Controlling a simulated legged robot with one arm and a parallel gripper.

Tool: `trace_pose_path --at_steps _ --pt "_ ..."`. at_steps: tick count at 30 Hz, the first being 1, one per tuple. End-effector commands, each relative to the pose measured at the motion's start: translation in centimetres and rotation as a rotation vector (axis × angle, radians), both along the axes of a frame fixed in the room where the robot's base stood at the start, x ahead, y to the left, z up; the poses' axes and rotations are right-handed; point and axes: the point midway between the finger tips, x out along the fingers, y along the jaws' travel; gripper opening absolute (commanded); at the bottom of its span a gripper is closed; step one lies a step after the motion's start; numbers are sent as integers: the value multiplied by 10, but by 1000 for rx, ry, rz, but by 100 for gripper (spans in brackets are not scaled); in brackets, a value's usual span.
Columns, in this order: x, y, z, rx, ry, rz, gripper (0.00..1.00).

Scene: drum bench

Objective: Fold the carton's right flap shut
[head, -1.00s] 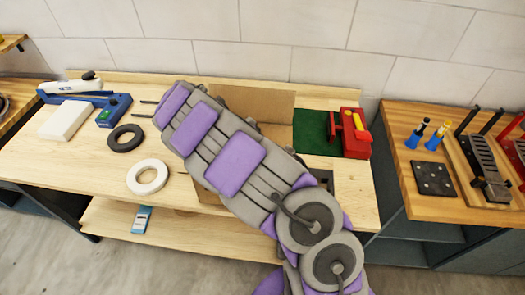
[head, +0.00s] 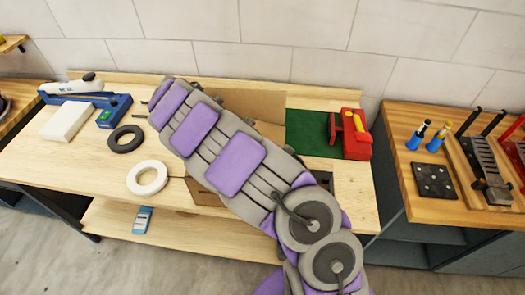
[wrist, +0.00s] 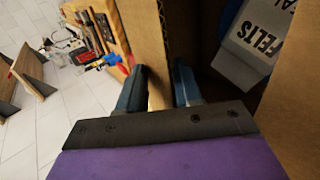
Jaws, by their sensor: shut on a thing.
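The brown carton (head: 268,107) stands on the wooden bench, mostly hidden behind my arm in the head view. In the wrist view, a cardboard flap (wrist: 145,35) runs between the two fingers of my gripper (wrist: 160,88), which is shut on it. It appears to be the carton's right flap, standing up from the carton. To its right in the wrist view is the carton's inside, with a grey box (wrist: 258,38) marked FELTS.
A green mat (head: 306,128) and a red tool (head: 354,135) lie right of the carton. A black ring (head: 126,139), a white ring (head: 147,177), a white block (head: 66,120) and a blue sealer (head: 114,112) are on the left. Another bench (head: 395,185) stands at right.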

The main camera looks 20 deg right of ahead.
Motion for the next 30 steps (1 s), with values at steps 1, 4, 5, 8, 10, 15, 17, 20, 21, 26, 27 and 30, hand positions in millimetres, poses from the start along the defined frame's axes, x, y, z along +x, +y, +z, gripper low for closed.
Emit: trace_pose_path --at_steps 1,4,5,8,10,15,17,20,21,26,27,30 --pt "5 9 8 2 -4 4 29" --pt "11 22 20 -2 -6 5 29" --pt "12 26 24 -2 -6 5 29" --pt "17 37 34 -3 -5 5 29" --pt "21 44 42 -4 -5 6 29" --pt "29 61 58 -3 -2 7 29" --pt "31 66 65 -3 -2 9 29" --pt "36 74 74 -3 -3 8 29" --pt "37 77 77 -4 -4 8 29" --pt "42 86 85 -4 -3 8 29" --pt "43 88 87 -4 -3 7 29" --pt "45 92 90 -6 -4 6 29"
